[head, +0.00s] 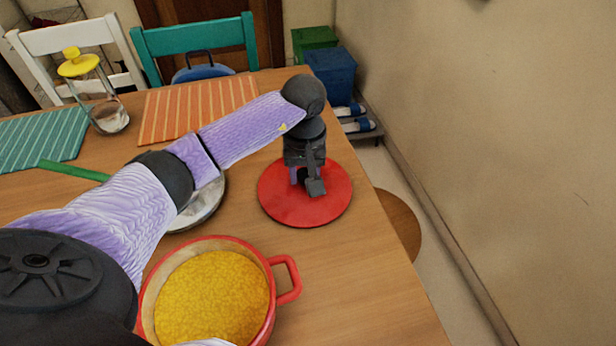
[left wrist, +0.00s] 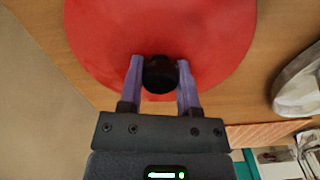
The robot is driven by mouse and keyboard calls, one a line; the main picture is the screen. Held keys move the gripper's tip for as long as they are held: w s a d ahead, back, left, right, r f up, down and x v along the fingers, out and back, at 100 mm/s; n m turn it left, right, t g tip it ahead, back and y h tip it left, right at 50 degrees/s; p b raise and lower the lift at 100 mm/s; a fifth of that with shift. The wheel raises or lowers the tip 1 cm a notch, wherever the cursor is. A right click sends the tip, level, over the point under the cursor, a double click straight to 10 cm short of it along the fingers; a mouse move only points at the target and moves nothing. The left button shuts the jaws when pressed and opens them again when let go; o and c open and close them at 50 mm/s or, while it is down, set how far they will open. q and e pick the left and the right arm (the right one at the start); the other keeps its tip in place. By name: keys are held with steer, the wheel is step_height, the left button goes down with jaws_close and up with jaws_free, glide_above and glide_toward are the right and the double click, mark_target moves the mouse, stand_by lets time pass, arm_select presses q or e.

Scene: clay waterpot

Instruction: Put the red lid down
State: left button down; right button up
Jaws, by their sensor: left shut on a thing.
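The red lid (head: 330,203) is a round disc over the right part of the wooden table in the head view. It fills the upper part of the left wrist view (left wrist: 160,30). My left gripper (head: 307,180) comes down on it from above. In the left wrist view its two purple fingers (left wrist: 160,80) are shut on the lid's dark round knob (left wrist: 160,74). The lid looks level and at or close to the tabletop; I cannot tell whether it touches. My right gripper is not in view.
A red pot (head: 276,318) of yellow food stands at the front of the table (head: 350,290). A metal dish (head: 207,203) is partly hidden behind my left arm. An orange striped mat (head: 190,105) and a glass bottle (head: 110,115) are farther back. The table's right edge is near the lid.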

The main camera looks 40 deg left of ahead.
mark_target(305, 172)
arm_select(q)
steer(key=shift+f, duration=0.1)
steer(key=shift+c, duration=1.5)
jaws_free()
step_height(305, 172, up, 12)
steer(key=p, duration=0.4)
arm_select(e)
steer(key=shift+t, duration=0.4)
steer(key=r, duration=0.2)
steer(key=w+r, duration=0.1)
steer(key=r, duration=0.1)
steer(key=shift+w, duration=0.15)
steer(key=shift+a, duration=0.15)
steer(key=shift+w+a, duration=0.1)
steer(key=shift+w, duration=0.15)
